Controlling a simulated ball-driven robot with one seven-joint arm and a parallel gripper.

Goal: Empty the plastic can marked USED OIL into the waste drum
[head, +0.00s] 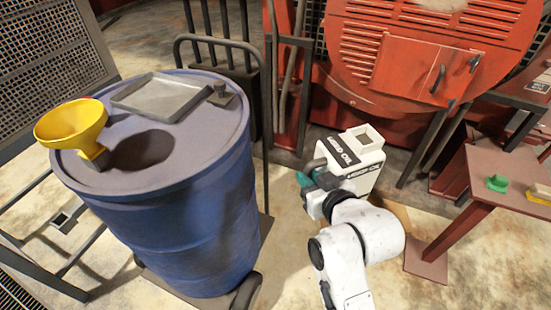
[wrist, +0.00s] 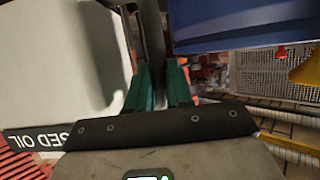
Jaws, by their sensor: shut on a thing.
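The white plastic can (head: 362,178) with black USED OIL labels is right of the drum in the head view, roughly upright, with a square opening on top. In the wrist view the can (wrist: 50,60) fills the left side. My gripper (head: 312,178) is shut on the can at its drum-facing side; the wrist view shows its green fingers (wrist: 158,88) close together around a dark strip. The exact grip is partly hidden. The blue waste drum (head: 190,220) stands at left, apart from the can. A yellow funnel (head: 72,124) sits at the left of its top.
A grey tray (head: 160,97) and a small dark cap (head: 221,95) lie on the drum top, near a dark round patch. A cart frame with a rail (head: 215,41) surrounds the drum. Red machinery (head: 400,50) stands behind; a red bench (head: 490,190) is at right.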

